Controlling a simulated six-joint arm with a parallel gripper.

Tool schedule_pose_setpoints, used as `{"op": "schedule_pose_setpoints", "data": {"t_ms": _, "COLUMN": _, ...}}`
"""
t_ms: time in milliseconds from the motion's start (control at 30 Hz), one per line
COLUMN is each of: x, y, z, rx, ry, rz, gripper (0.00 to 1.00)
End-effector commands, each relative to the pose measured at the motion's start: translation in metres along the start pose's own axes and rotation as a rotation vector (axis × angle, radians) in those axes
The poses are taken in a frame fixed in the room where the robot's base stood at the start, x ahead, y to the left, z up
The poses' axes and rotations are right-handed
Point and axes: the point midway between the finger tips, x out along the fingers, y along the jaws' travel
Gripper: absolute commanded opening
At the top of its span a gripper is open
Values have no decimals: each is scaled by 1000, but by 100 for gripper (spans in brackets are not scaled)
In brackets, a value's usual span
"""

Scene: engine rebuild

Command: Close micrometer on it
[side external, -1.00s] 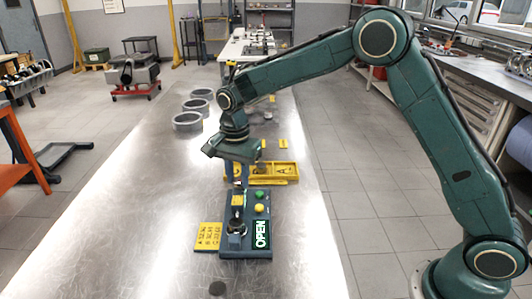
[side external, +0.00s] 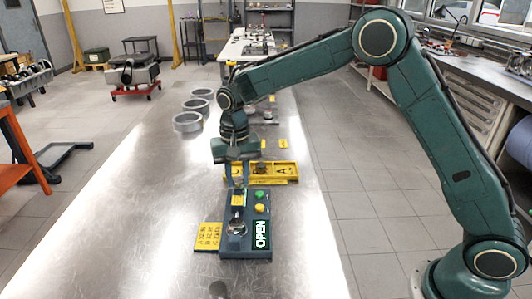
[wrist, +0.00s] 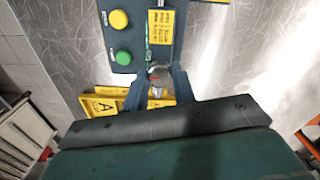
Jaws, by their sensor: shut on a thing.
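The micrometer station (side external: 230,247) is a blue-grey block on the metal bench. Its display (side external: 262,235) reads OPEN. A green button (side external: 260,195) and a yellow button (side external: 259,208) sit on it; they also show in the wrist view, green (wrist: 123,58) and yellow (wrist: 119,19). A rounded silver piece (side external: 237,228) is on the station's near half. My gripper (side external: 238,182) points down at the station's far end. In the wrist view my gripper (wrist: 157,88) has its fingers on both sides of a small grey metal part (wrist: 158,74) and is shut on it. The fingertip contact is too small to make out.
A yellow tray marked A (side external: 282,170) lies just behind the gripper. A yellow label plate (side external: 208,236) lies left of the station. Several grey rings (side external: 187,122) stand farther back on the left.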

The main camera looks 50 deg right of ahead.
Motion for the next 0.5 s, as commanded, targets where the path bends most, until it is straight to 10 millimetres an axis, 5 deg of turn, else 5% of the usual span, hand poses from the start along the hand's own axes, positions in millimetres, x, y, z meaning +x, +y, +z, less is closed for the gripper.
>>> {"op": "schedule_pose_setpoints", "data": {"t_ms": 500, "x": -1, "y": 0, "z": 0, "rx": -489, "ry": 1, "rz": -1, "gripper": 3}}
